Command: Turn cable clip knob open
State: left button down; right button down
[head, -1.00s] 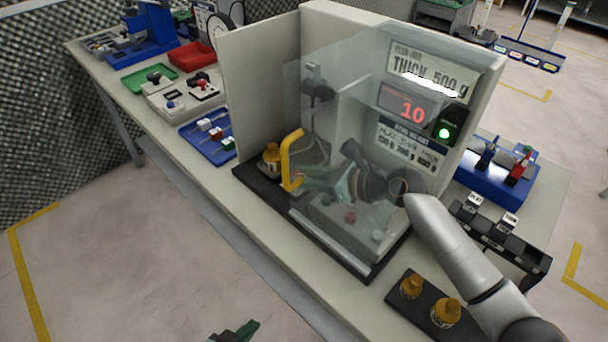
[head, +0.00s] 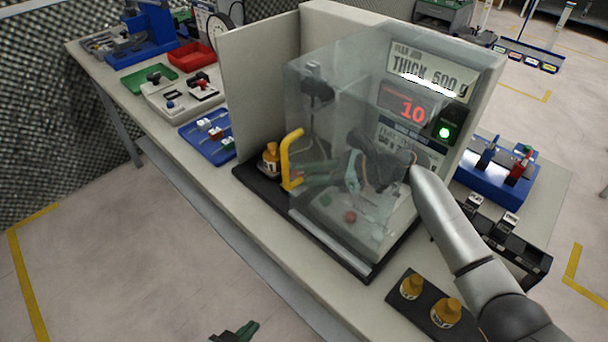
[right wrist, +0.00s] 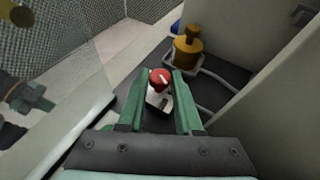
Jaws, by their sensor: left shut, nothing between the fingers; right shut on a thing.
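In the right wrist view the clip's red knob (right wrist: 160,78), with a white mark on its top, sits on a small pale base (right wrist: 158,100) on the dark floor of the station. My right gripper (right wrist: 161,77) has its green fingers on both sides of the knob, shut on it. My left gripper (head: 236,331) is at the bottom edge, shut and empty, away from the bench.
A clear panel (head: 335,115) with a yellow handle (head: 289,158) stands in front of the right hand. A beige wall (head: 262,85) bounds the left.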

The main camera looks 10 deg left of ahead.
jog(key=shift+w+f+n+g+b, duration=0.1)
jog(key=shift+n+g+b, duration=0.25)
jog(key=shift+n+g, duration=0.5)
jog(key=c, duration=0.6)
grip_release()
jog(key=shift+r, duration=0.25)
jog(key=shift+w+m+t, duration=0.1)
jog(key=shift+m+t, duration=0.15)
